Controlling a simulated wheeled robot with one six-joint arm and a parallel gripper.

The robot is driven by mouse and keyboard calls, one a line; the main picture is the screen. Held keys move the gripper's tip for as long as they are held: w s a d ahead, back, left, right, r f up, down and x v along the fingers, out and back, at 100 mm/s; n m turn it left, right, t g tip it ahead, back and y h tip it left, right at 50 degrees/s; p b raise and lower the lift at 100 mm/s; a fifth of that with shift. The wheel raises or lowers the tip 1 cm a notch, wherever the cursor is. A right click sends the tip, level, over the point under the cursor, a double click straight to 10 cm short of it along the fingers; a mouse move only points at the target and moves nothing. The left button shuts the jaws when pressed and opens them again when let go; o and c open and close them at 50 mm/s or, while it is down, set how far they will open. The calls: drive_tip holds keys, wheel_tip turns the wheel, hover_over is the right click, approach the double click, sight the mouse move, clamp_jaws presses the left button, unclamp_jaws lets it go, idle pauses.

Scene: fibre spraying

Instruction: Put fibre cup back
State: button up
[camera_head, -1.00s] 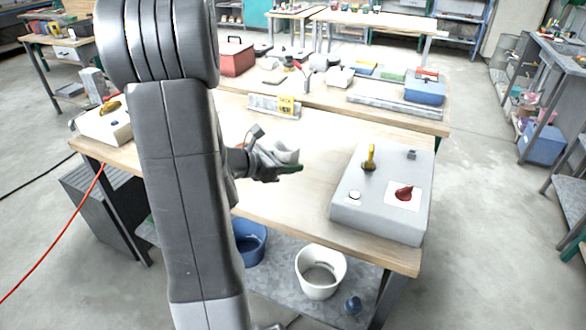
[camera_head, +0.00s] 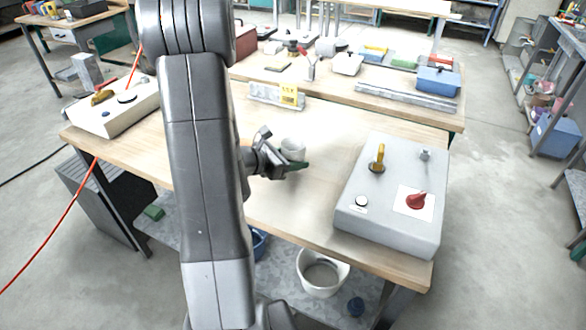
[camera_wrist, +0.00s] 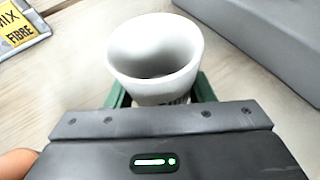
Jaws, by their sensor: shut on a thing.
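The fibre cup is a white, round, open-topped cup (camera_head: 292,148) above or on the wooden table (camera_head: 330,125), near its middle. In the wrist view the cup (camera_wrist: 155,58) stands upright between green fingers, and its inside looks empty. My gripper (camera_head: 290,163) is shut on the cup, low on its side. The lower part of the cup is hidden behind the gripper body in the wrist view. I cannot tell whether its base touches the table.
A grey control box (camera_head: 388,195) with yellow and red knobs stands to the right. A sign holder with a yellow label (camera_head: 288,97) is at the back; the label also shows in the wrist view (camera_wrist: 20,32). A white box (camera_head: 115,105) sits at the left. A white bucket (camera_head: 322,272) is below.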

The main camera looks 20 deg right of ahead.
sight(293, 176)
drive_tip(key=shift+f, duration=1.9)
drive_tip(key=shift+f, duration=0.1)
drive_tip(key=shift+f+b, duration=0.15)
drive_tip(key=shift+b, duration=0.15)
drive_tip(key=o, duration=1)
drive_tip(key=shift+r, duration=0.2)
drive_tip(key=shift+r+p, duration=0.15)
drive_tip(key=shift+p, duration=0.2)
drive_tip(key=v, duration=1.1)
drive_tip(key=shift+a, duration=0.4)
